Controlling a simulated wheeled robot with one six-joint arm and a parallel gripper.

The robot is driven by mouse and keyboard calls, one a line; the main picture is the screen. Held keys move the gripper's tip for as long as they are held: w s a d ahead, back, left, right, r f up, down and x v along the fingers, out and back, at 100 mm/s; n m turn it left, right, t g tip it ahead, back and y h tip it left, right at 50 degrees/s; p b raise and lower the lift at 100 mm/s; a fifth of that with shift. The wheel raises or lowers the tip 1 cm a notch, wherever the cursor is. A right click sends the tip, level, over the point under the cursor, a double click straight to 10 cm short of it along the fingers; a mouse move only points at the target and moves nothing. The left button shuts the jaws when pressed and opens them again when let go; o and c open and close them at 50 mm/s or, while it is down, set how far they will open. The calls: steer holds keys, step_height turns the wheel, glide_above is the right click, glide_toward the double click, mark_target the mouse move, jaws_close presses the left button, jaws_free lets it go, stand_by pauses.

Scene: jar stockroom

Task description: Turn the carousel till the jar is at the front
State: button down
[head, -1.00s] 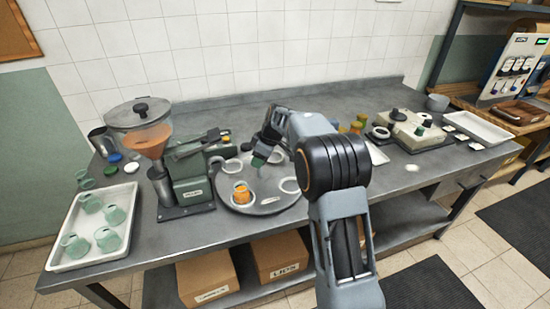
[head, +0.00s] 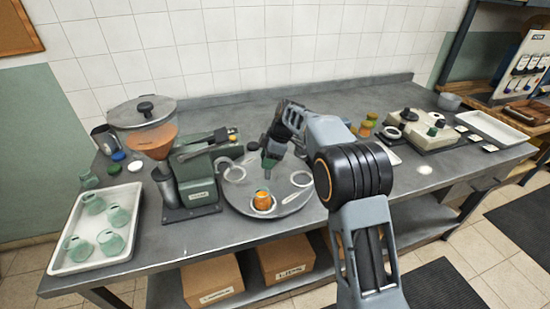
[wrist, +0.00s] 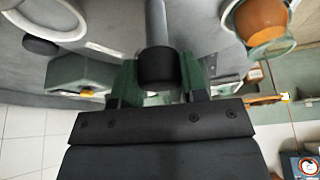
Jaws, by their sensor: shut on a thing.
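The carousel (head: 238,190) is a round grey turntable with white ring seats on the bench. The orange jar (head: 263,201) sits in a ring near the carousel's near edge, slightly left of the disc's middle. In the wrist view the jar (wrist: 262,18) is at the top right. My gripper (head: 268,164) is over the carousel, behind the jar and apart from it. In the wrist view my gripper (wrist: 158,82) is shut on a grey post with a black end (wrist: 157,68), which seems to be the carousel's handle. Its foot is hidden in the head view.
A green grinder (head: 198,182) with an orange-filled hopper stands close left of the carousel. A white tray (head: 66,262) of green jars is at far left. Small amber-topped jars (head: 367,126) and a cream device (head: 415,130) stand right. The bench front right of the carousel is mostly behind my arm.

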stand_by(0.5)
steer(key=c, duration=0.7)
jaws_free()
steer(key=shift+o, duration=0.2)
step_height(320, 180, up, 3)
steer(key=shift+f, duration=0.1)
steer(key=s+d+r+b, duration=0.3)
steer(key=s+r, duration=0.7)
steer(key=s, duration=0.3)
steer(key=shift+s+d, duration=0.25)
steer(key=shift+d, duration=0.05)
